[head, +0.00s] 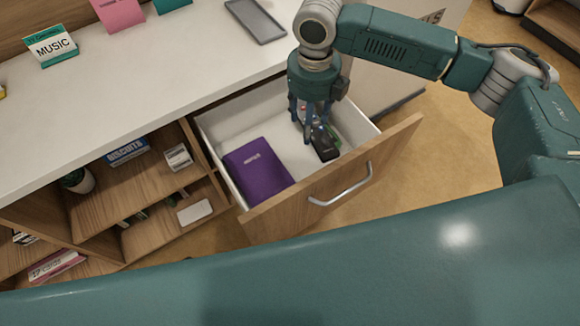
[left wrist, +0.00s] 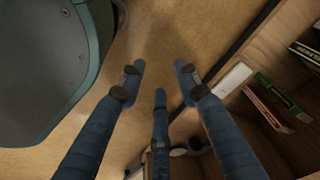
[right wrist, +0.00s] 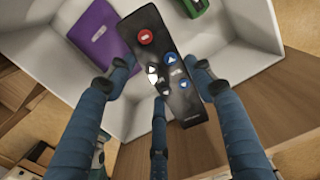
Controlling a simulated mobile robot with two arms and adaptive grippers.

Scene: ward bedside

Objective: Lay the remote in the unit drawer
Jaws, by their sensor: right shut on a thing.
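The remote (right wrist: 178,98) is dark with a red button and several blue buttons. My right gripper (right wrist: 160,82) is shut on it, with fingers on both sides. In the head view the gripper (head: 309,122) points down into the open unit drawer (head: 222,124), and the remote (head: 325,148) is at the drawer's right part near the front panel. I cannot tell whether the remote touches the drawer floor. My left gripper (left wrist: 160,78) shows only in the left wrist view, its fingers spread and empty above the floor.
A purple book (head: 258,172) lies in the drawer's left part. A green object (right wrist: 192,8) is beside the remote, partly hidden. A grey tablet-like thing (head: 256,20) and a MUSIC card (head: 50,46) are on the white top. Open shelves (head: 120,185) hold boxes to the left.

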